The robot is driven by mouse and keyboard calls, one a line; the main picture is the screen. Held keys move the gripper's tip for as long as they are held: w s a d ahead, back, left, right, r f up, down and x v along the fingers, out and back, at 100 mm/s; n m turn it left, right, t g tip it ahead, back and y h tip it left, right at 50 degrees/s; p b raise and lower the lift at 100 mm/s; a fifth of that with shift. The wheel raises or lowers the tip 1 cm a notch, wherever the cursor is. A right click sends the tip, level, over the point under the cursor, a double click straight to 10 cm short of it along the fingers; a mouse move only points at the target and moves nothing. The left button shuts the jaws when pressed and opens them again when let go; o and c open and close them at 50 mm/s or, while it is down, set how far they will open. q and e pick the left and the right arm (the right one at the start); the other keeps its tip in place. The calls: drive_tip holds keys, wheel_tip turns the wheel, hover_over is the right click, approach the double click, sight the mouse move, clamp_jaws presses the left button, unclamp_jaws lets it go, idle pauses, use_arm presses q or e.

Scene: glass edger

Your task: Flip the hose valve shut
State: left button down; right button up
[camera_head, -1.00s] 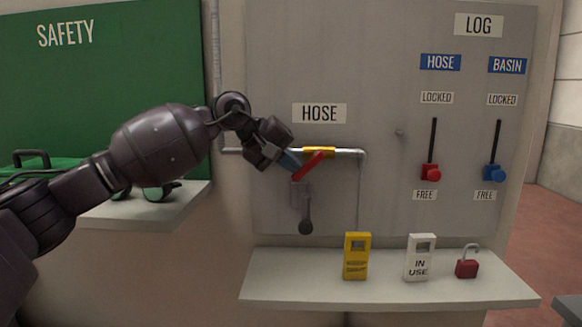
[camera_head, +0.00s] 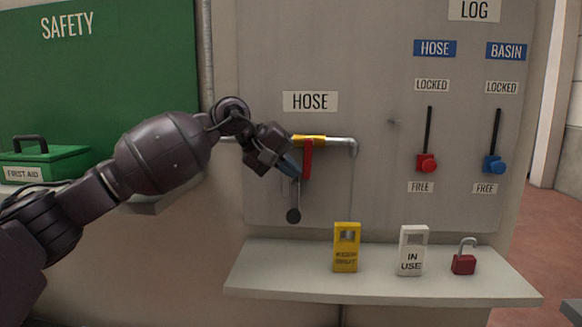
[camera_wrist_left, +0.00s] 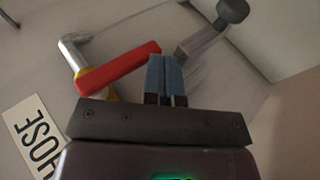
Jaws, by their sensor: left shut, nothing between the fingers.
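The hose valve has a yellow body (camera_head: 318,138) on the grey pipe under the HOSE sign. Its red lever (camera_head: 308,160) hangs about straight down, crosswise to the pipe. My left gripper (camera_head: 290,165) is shut and empty, just left of the lever. In the left wrist view, the blue fingertips (camera_wrist_left: 166,75) are together beside the free end of the red lever (camera_wrist_left: 120,68); I cannot tell whether they touch it. The yellow body is partly hidden there. My right gripper is not in view.
A grey spout with a dark round end (camera_head: 293,215) hangs below the valve. The shelf (camera_head: 380,288) holds a yellow tag (camera_head: 346,248), a white IN USE tag (camera_head: 412,250) and an open red padlock (camera_head: 464,258). Red (camera_head: 427,163) and blue (camera_head: 494,165) sliders sit at FREE.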

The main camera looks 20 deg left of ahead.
use_arm(q)
drive_tip(key=shift+d+f, duration=0.1)
drive_tip(key=shift+d, duration=0.05)
idle(0.5)
drive_tip(key=p+v, duration=0.1)
drive_tip(key=v, duration=0.9)
drive_tip(key=shift+a+r, duration=0.25)
drive_tip(key=shift+r, duration=0.1)
drive_tip(key=shift+s, duration=0.1)
